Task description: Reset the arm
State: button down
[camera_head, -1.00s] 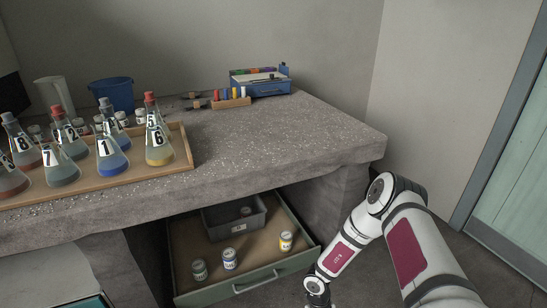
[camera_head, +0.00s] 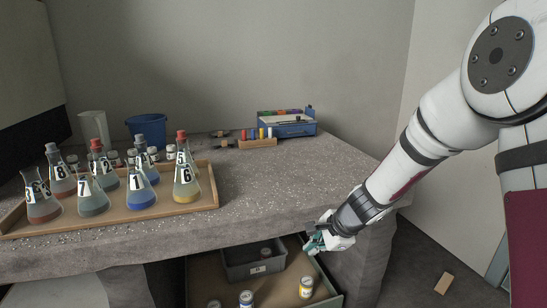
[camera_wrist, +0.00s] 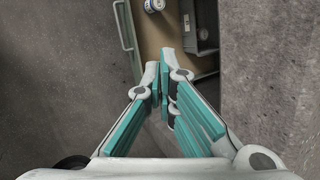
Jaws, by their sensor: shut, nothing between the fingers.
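My gripper (camera_head: 312,246) hangs in front of the bench's front edge, by the right side of the open drawer in the head view. In the wrist view my gripper (camera_wrist: 164,68) shows its teal-padded fingers drawn together at the tips, with nothing between them. My white arm comes in from the right and slopes down to it.
The open drawer (camera_head: 225,288) holds a grey bin (camera_head: 240,270) and several small jars, one with a yellow label (camera_head: 306,287). A wooden tray (camera_head: 120,222) of numbered flasks stands on the bench left. The bench top's (camera_head: 290,175) right part is clear.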

jog(key=s+a+r+n+g, duration=0.2)
jog(key=s+r+n, duration=0.7)
jog(key=s+r, duration=0.75)
jog(key=s+d+n+g+h, duration=0.1)
jog(key=s+d+n+h, duration=0.3)
jog(key=s, duration=0.9)
jog(key=s+d+n+g, duration=0.2)
jog(key=s+d, duration=0.4)
jog(key=s, duration=0.7)
notch_tip(320, 180, up, 37)
jog(key=t+p, duration=0.4)
jog(key=p, duration=3)
jog(key=shift+s+d+f+n, duration=0.15)
jog(key=shift+s+d+n, duration=0.15)
